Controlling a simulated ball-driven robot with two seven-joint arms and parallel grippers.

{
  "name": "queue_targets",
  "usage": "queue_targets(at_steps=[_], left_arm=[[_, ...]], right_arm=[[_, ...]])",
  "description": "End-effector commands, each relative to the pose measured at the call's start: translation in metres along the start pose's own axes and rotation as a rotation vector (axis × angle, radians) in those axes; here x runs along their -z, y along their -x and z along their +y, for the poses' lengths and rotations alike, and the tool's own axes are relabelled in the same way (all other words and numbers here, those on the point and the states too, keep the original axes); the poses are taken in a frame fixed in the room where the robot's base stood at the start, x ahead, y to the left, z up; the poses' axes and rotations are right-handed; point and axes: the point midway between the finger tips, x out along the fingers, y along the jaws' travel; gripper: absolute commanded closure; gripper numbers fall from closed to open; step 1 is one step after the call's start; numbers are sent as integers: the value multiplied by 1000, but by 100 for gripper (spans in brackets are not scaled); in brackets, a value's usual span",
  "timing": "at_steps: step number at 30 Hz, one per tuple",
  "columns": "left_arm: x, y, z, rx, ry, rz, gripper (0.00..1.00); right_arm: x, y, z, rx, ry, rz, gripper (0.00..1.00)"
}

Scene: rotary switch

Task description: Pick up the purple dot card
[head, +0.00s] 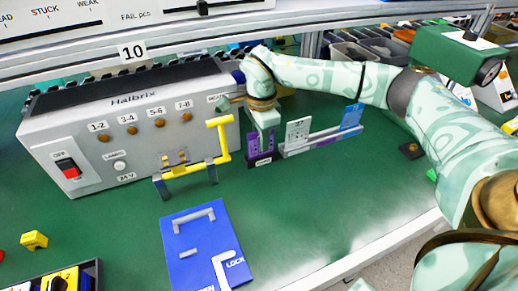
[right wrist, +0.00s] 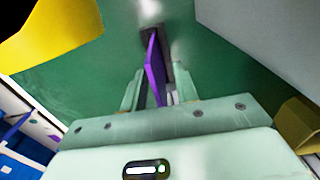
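The purple dot card (head: 261,145) stands upright in a small dark holder beside the right end of the grey Halbrix box. My right gripper (head: 264,122) reaches down over its top from above. In the right wrist view the purple card (right wrist: 154,68) shows nearly edge-on, slightly tilted, between the two fingers of my right gripper (right wrist: 158,85). The fingers are apart, with a gap on the right side of the card; the left finger is close to it. My left gripper is not in view.
A white-grey card (head: 298,132) and a blue card (head: 352,117) stand in a rack to the right. A yellow bar fixture (head: 192,168) stands close on the left, beside the Halbrix box (head: 125,120). A blue LOCK board (head: 205,250) lies in front. The green table at front right is clear.

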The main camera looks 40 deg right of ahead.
Motion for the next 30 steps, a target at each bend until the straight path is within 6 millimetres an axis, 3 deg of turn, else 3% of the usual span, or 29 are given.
queue_targets(at_steps=[4, 7, 8, 20, 28, 30], left_arm=[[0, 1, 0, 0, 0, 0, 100], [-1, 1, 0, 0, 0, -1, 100], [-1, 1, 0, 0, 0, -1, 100], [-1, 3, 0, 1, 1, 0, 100], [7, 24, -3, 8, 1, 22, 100], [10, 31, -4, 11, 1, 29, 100]], right_arm=[[0, 3, 0, 3, 0, -1, 70], [0, 3, 0, 3, 0, -1, 98], [0, 3, 0, 3, 0, -1, 100], [0, 5, 0, 3, 1, 0, 100], [-2, 45, 1, 8, 3, -3, 100], [-8, 58, 11, 9, 6, -3, 100]])
